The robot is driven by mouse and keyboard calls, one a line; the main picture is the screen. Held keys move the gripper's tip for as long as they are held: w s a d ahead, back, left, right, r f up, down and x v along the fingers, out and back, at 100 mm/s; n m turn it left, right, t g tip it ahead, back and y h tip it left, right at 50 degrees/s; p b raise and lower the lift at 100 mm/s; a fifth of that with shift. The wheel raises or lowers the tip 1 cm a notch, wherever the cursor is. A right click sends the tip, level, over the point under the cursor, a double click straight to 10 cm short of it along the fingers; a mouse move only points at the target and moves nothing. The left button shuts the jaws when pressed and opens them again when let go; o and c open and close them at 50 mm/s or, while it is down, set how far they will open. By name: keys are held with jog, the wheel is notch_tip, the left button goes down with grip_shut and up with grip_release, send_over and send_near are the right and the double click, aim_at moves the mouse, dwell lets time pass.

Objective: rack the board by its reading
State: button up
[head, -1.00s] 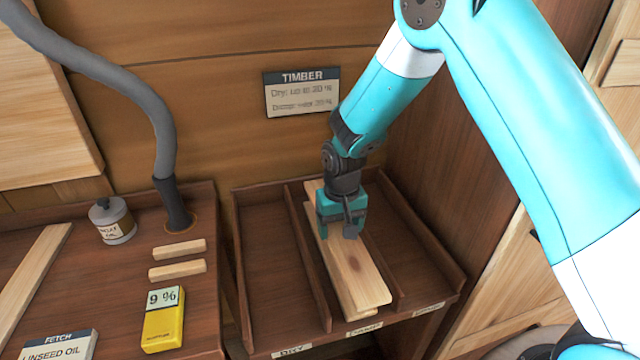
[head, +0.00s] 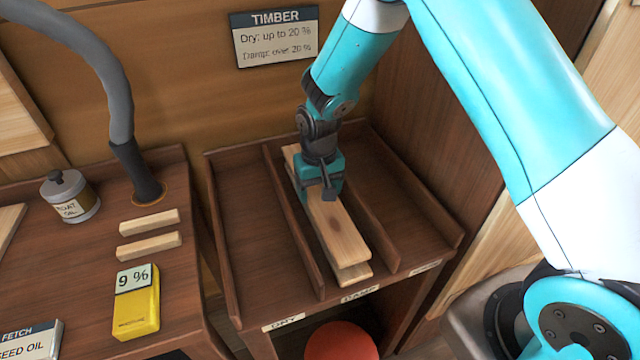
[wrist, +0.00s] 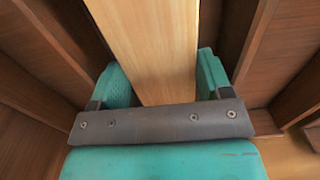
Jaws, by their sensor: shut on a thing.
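A pale wooden board (head: 336,228) lies on top of another pale board (head: 356,272) in the middle compartment of the timber rack (head: 236,247). That compartment's front label reads DAMP. My gripper (head: 324,190) is at the boards' far half, shut on the upper board. In the wrist view a finger is on each side of the board (wrist: 152,45). The yellow moisture meter (head: 137,312) reads 9 % on the bench. The TIMBER sign (head: 274,37) says Dry up to 20 %, Damp over 20 %.
The left compartment, labelled DRY (head: 284,322), is empty, as is the right one. Low dividers separate them. On the left bench are two small wood strips (head: 149,246), a tin (head: 70,196), a grey hose (head: 122,110) and a linseed oil card (head: 30,342). A red round thing (head: 341,342) is below the rack.

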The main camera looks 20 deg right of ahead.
jog(key=shift+f, duration=0.9)
jog(key=shift+f+b, duration=0.35)
jog(key=shift+b, duration=0.15)
jog(key=o, duration=1.1)
notch_tip(320, 180, up, 18)
jog(key=shift+f+b, duration=0.2)
jog(key=shift+b, duration=0.1)
jog(key=s+a+r+n+y, duration=0.2)
jog(key=s+r+n, duration=0.1)
jog(key=s, duration=1)
jog(key=s+a+r+n+y, duration=0.2)
jog(key=s+r+n, duration=0.2)
jog(key=s, duration=0.9)
jog(key=shift+a+r, duration=0.2)
jog(key=shift+r, duration=0.3)
